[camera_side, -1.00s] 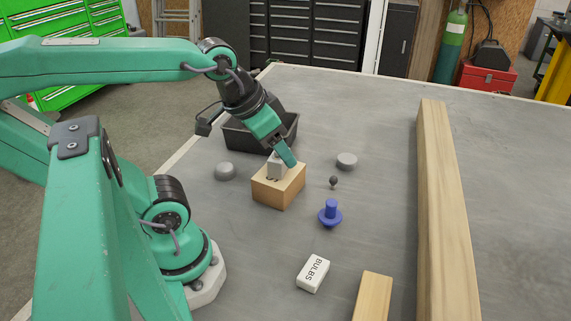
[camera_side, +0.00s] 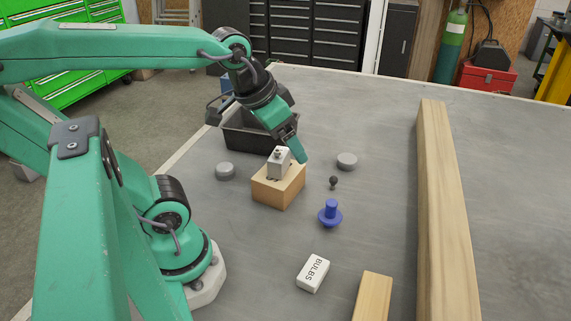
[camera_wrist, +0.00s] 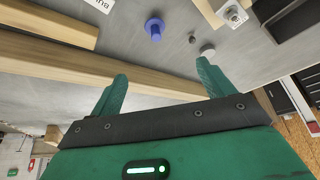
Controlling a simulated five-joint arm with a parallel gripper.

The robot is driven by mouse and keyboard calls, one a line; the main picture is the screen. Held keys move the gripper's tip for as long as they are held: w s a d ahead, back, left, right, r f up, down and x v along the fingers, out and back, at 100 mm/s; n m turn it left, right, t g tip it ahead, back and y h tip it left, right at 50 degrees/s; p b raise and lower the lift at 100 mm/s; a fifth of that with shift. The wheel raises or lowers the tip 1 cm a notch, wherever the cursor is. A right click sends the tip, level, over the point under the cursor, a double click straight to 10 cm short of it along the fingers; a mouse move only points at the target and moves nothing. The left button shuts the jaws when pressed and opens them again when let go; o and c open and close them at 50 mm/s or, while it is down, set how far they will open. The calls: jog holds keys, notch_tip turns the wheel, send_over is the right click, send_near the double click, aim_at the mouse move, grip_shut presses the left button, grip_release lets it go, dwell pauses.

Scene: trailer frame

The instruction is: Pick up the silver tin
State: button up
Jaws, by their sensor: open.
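Two flat, round, grey tin-like discs lie on the table in the side view. The left disc (camera_side: 225,171) is left of a wooden block (camera_side: 277,188), and the right disc (camera_side: 347,161) is right of it. I cannot tell which is the silver tin. The right disc also shows in the wrist view (camera_wrist: 208,50), just above the right fingertip. My gripper (camera_wrist: 162,77) is open and empty between its fingers. In the side view my gripper (camera_side: 299,156) hangs by the right side of a small grey box (camera_side: 279,163) that stands on the block; one finger is hidden.
A black bin (camera_side: 245,139) stands behind the block, partly behind my gripper. A small dark knob (camera_side: 333,182), a blue knobbed piece (camera_side: 330,214) and a white BULBS box (camera_side: 313,273) lie in front. A long timber (camera_side: 447,200) bounds the right side.

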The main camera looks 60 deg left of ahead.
jog(key=w+a+r+g, duration=0.1)
jog(key=w+a, duration=0.2)
jog(key=w, duration=0.6)
jog(key=g, duration=0.4)
send_over(347, 158)
notch_tip(347, 158, down, 18)
jog(key=shift+s+r, duration=0.1)
jog(key=shift+r, duration=0.05)
jog(key=shift+a+f, duration=0.2)
jog(key=shift+f, duration=1.55)
jog(key=shift+d, duration=0.1)
jog(key=shift+d+f, duration=0.15)
jog(key=shift+f, duration=2.45)
